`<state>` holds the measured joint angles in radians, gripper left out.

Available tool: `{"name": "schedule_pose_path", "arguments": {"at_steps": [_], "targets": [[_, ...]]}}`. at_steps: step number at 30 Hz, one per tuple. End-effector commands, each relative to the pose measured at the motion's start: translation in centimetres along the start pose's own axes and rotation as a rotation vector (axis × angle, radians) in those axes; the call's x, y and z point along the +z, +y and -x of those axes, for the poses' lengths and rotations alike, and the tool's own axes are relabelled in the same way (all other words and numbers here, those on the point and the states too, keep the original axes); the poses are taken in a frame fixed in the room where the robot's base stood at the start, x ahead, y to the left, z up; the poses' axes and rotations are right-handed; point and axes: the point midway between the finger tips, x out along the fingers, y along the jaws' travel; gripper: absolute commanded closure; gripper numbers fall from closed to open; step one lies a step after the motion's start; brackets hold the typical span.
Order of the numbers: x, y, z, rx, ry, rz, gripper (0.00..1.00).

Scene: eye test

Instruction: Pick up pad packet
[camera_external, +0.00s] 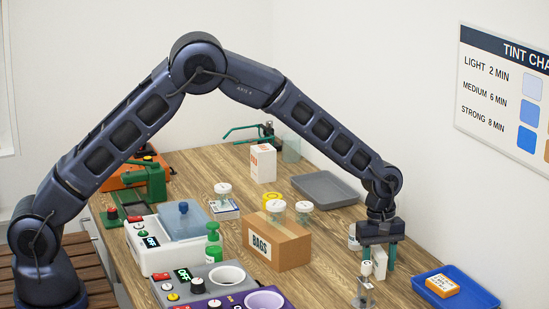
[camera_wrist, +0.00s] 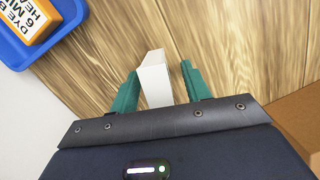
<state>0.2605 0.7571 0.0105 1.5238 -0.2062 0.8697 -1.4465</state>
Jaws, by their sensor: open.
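A small plain white block (camera_external: 380,262), perhaps the pad packet, stands upright at the right of the wooden table; no label on it is readable. My gripper (camera_external: 378,270) points down over it with the green fingers apart. In the wrist view the white block (camera_wrist: 154,80) lies between the fingers of my gripper (camera_wrist: 160,70), close to the left finger, with a gap to the right one. Its lower end is hidden by the gripper body in the wrist view.
A blue tray (camera_external: 473,301) with an orange labelled block (camera_external: 442,286) is at the right. A small clear bottle (camera_external: 362,293) stands just in front of the gripper. A cardboard BAGS box (camera_external: 290,250) is to the left. A grey tray (camera_external: 345,190) lies behind.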

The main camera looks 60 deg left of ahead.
Motion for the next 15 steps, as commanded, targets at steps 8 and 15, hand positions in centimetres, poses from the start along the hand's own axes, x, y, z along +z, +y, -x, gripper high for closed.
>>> {"name": "schedule_pose_path", "arguments": {"at_steps": [8,15], "targets": [[-0.01,0.01,0.03,0.000,0.000,0.000,1.00],[-0.01,0.01,0.08,0.000,0.000,0.000,1.00]]}}
